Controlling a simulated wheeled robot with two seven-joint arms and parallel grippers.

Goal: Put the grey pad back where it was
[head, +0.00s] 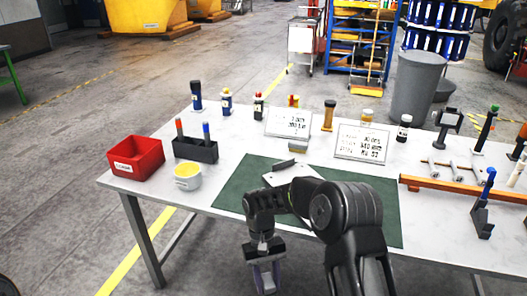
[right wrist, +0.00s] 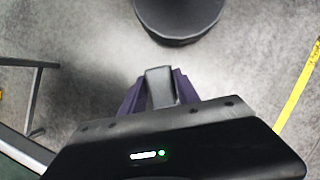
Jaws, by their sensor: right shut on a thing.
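My right gripper (head: 264,282) hangs low in front of the table's near edge in the head view. In the right wrist view its purple fingers (right wrist: 157,92) are shut on a small grey block, which I take to be the grey pad (right wrist: 160,86). The pad is held over bare floor, clear of the table. Its lower end is hidden behind the gripper body. The dark green mat (head: 236,188) lies on the white table, with a white clipboard (head: 281,179) on it, partly covered by my arm. My left gripper is not in view.
On the table (head: 134,187) stand a red bin (head: 137,169), a black pen holder (head: 196,151), a yellow-topped cup (head: 187,183), several bottles at the back, two sign cards (head: 362,144) and an orange rack (head: 465,190) at right. The mat's left part is clear.

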